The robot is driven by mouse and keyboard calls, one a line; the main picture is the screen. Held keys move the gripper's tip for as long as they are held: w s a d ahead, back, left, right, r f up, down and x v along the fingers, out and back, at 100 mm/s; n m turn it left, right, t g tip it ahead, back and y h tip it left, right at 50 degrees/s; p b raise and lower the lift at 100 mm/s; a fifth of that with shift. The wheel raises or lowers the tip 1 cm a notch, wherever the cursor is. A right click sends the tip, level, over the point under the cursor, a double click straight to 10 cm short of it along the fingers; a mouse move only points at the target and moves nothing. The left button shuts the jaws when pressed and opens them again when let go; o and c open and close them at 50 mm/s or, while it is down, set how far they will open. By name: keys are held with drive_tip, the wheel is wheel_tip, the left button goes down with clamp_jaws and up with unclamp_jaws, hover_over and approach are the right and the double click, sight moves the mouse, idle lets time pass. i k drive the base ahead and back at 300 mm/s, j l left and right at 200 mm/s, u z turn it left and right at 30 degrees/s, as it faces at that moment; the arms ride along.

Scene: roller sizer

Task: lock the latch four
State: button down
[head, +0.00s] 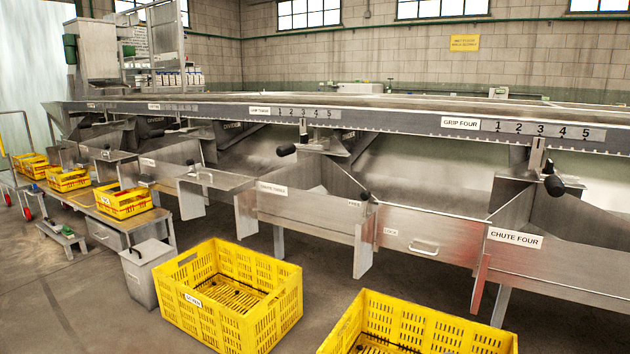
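The bank labelled grip four (460,123) is at the right of the head view, with a scale numbered 1 to 5 beside its label. Below it is the chute four panel (515,238). Left of that panel, a thin lever with a black knob (363,195) slants down to the right, its knob close above a small label that seems to read FREE (354,204). A second label, seemingly LOCK (390,232), is lower right on the steel panel. No label reading latch four is legible, so I cannot tell which part it is. My gripper is not in view.
Another black knob (554,186) hangs below the grip four scale. A drawer-like handle (424,246) is on the steel panel. Yellow crates (245,330) and (410,325) stand on the floor in front. A grey bin (148,275) stands left; open floor lies further left.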

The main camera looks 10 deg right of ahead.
sight(365, 196)
drive_tip(key=i+j+u, duration=0.15)
drive_tip(key=i+u, duration=0.2)
drive_tip(key=i, duration=1)
